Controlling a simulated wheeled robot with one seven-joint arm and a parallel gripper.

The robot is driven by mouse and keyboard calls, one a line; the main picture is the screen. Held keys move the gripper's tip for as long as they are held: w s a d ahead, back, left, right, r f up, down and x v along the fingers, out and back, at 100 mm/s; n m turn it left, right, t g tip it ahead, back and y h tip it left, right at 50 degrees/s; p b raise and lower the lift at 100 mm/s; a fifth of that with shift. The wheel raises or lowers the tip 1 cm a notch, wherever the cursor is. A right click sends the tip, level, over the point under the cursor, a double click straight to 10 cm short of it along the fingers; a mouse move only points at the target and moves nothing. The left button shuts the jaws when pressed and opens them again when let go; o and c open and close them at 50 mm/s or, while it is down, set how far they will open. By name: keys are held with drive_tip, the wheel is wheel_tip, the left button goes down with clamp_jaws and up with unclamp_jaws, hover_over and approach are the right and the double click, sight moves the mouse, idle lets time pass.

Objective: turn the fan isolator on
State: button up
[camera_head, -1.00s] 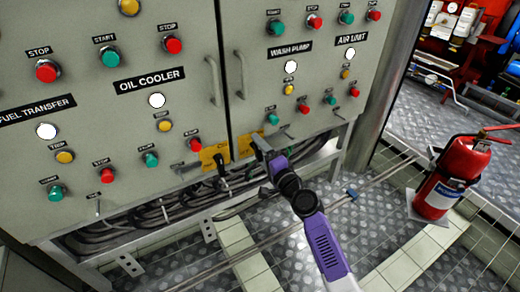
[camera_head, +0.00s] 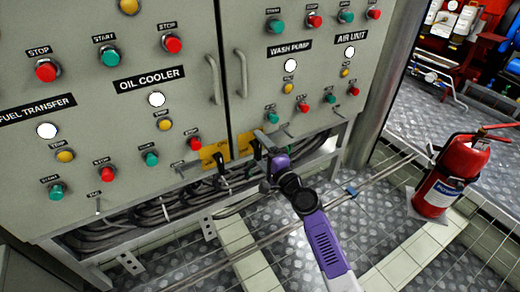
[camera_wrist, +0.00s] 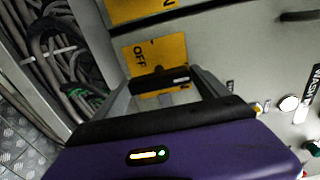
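Two rotary isolators with yellow plates sit low on the grey cabinet: a left yellow plate (camera_head: 208,153) and a right yellow plate (camera_head: 243,149). A black handle shows in front of each. I cannot read which one is the fan isolator. My gripper (camera_head: 266,142) is at the right plate. In the wrist view, a yellow plate marked OFF (camera_wrist: 143,54) lies ahead, with a black handle (camera_wrist: 160,80) between the spread fingers of my gripper (camera_wrist: 165,84). Contact with the handle cannot be told. Part of the plate is hidden behind the handle and fingers.
The cabinet (camera_head: 200,40) carries several push buttons and two door handles just above the isolators. Bundled black cables (camera_head: 150,212) run beneath it. A red fire extinguisher (camera_head: 452,175) stands on the right.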

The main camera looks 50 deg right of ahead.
drive_tip(key=shift+o, duration=0.5)
drive_tip(key=v, duration=0.7)
drive_tip(key=shift+s, duration=0.4)
drive_tip(key=shift+s+a, duration=0.1)
drive_tip(key=shift+a, duration=0.05)
drive_tip(key=b+v, duration=0.1)
drive_tip(key=v, duration=0.6)
drive_tip(key=shift+s+b, duration=0.3)
drive_tip(key=shift+s, duration=0.05)
